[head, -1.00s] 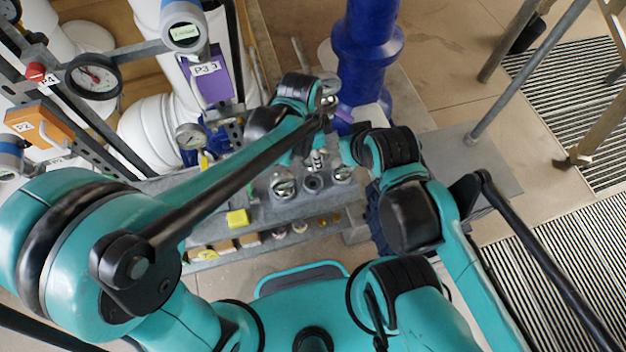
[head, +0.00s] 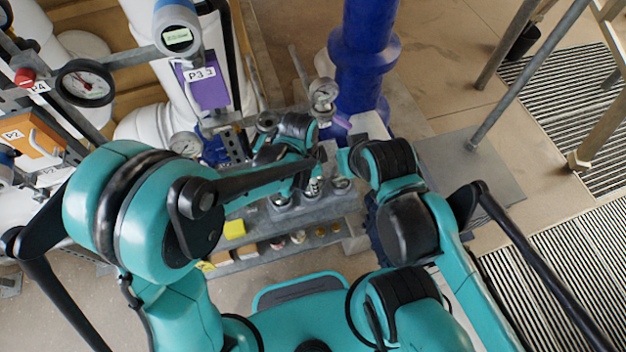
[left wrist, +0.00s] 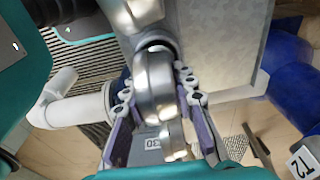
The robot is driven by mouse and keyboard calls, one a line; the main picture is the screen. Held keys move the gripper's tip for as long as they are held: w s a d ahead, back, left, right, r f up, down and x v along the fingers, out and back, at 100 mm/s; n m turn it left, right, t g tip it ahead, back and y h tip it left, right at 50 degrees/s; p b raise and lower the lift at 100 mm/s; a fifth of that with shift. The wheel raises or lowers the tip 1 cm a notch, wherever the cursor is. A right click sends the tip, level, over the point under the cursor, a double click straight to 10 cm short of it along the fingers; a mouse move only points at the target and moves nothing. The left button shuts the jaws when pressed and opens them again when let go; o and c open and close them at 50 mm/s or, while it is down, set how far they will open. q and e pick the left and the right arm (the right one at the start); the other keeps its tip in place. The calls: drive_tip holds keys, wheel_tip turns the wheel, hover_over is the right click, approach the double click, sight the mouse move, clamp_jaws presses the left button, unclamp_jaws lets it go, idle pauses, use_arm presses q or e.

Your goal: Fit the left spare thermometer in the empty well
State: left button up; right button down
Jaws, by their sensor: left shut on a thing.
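My left gripper (left wrist: 158,100), with purple finger pads, is shut on a silver thermometer (left wrist: 155,82) in the left wrist view. I see the thermometer's metal case edge-on; its dial face is turned away. In the head view my left forearm and wrist hide most of that gripper, and it sits low over the grey bench. The empty well cannot be made out.
A gauge (head: 323,93) stands beside the blue pipe (head: 362,50) behind the bench. A purple P3 transmitter (head: 203,88) and a black gauge (head: 85,83) are at left. A yellow block (head: 234,229) lies on the bench front.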

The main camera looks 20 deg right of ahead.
use_arm(q)
drive_tip(key=shift+f, duration=0.2)
drive_tip(key=o, duration=1)
drive_tip(key=shift+r, duration=0.35)
drive_tip(key=r, duration=0.2)
drive_tip(key=r+p, duration=0.1)
drive_tip(key=r, duration=0.1)
drive_tip(key=a+r, duration=0.1)
drive_tip(key=r, duration=0.1)
drive_tip(key=shift+s+p, duration=0.2)
drive_tip(key=shift+p, duration=0.15)
drive_tip(key=shift+r, duration=0.5)
